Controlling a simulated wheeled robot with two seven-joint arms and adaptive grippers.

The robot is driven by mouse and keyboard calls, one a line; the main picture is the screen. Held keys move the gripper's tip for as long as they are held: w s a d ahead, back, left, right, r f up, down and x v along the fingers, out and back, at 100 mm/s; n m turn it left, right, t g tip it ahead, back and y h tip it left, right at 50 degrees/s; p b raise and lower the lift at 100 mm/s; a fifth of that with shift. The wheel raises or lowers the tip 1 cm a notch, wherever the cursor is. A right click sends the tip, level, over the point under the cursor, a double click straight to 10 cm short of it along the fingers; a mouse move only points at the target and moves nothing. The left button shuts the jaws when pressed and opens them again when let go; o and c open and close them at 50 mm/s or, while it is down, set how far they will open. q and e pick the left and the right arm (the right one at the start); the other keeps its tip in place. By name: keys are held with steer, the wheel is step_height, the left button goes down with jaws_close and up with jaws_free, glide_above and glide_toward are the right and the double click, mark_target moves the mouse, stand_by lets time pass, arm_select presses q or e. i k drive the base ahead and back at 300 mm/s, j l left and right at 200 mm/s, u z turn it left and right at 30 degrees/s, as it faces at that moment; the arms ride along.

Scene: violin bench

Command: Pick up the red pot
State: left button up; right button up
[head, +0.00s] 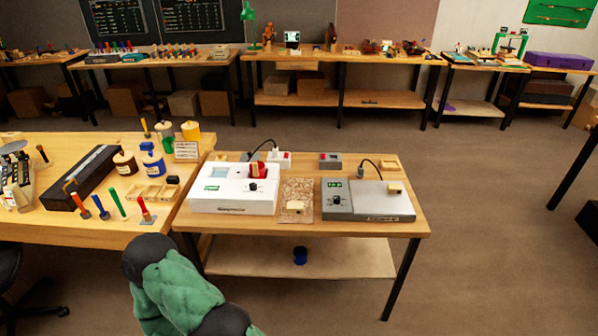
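A small red pot (258,170) sits on top of the white device (234,192), toward its back right, on the small wooden table. The pot looks upright, with a dark cable curving just behind it. A green padded arm link of mine with dark joints fills the bottom left of the head view, in front of the benches. No fingers show on it. Neither of my grippers is in view, and nothing of mine touches the pot.
A grey device (367,200) stands on the table's right, with a cork mat (297,190) between the devices. The left bench (90,222) holds several tools and jars. Floor is free to the right.

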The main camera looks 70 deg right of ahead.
mark_target(257, 168)
steer(key=z, duration=2.15)
